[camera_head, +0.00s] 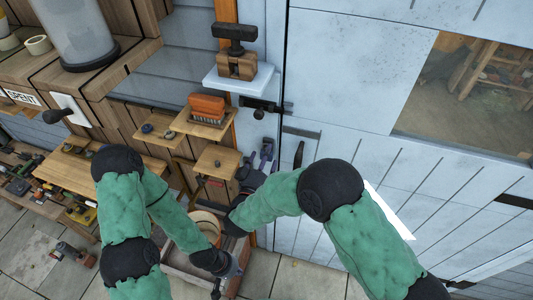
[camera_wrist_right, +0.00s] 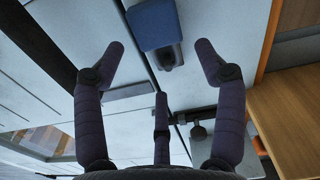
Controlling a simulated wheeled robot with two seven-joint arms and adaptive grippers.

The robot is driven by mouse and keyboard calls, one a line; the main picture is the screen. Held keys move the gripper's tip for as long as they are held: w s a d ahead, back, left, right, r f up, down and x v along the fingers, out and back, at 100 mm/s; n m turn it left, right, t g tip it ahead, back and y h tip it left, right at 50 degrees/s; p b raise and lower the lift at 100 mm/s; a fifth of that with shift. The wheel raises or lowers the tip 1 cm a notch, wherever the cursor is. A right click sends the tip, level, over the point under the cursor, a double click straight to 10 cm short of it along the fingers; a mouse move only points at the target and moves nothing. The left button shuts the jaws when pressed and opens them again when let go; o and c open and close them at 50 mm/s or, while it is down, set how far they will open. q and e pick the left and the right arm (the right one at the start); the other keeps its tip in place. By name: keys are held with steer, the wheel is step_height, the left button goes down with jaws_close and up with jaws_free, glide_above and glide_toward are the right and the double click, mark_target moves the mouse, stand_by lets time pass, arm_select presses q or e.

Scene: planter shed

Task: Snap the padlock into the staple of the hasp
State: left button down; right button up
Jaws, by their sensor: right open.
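In the right wrist view, a blue block with a dark piece at its lower end (camera_wrist_right: 152,25) sits near the door seam and looks like the padlock. I cannot tell whether it is in the staple. My right gripper (camera_wrist_right: 160,48) is open, its fingers spread on either side of the seam. In the head view, my right gripper (camera_head: 270,155) is at the door edge, partly hidden behind my forearm. A dark bar with a knob (camera_head: 262,106) crosses the door edge above it; a dark strip (camera_head: 301,132) lies below. My left gripper (camera_head: 228,270) is low by a wooden crate; its fingers are unclear.
A white shelf (camera_head: 225,82) holding a wooden block and a dark tool juts out above the bar. An orange brush (camera_head: 207,105) stands on a small wooden shelf to the left. The crate (camera_head: 180,272) is on the floor. The pale door (camera_head: 350,60) fills the right side.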

steer(key=v, duration=1)
steer(key=shift+r, duration=0.1)
steer(key=w+d+f+g+y+b, duration=0.1)
steer(key=w+d+f+g+y, duration=0.2)
steer(key=f, duration=0.8)
steer(key=d+f+g+y+b, duration=0.2)
steer(key=d+f+g, duration=0.2)
steer(key=f, duration=0.7)
steer(key=s+d+f+m+g+y+b, duration=0.1)
steer(key=s+d+f+g+y, duration=0.1)
steer(key=s+f+g, duration=0.3)
steer(key=s+d+f+g+y, duration=0.2)
steer(key=s+f, duration=0.7)
steer(key=s, duration=0.5)
steer(key=d+g, duration=0.1)
steer(key=g, duration=0.1)
steer(key=shift+s+d+f+m+g+y+b, duration=0.15)
steer(key=shift+s+d+m+g+y+b, duration=0.15)
steer(key=shift+d+m+g+b, duration=0.1)
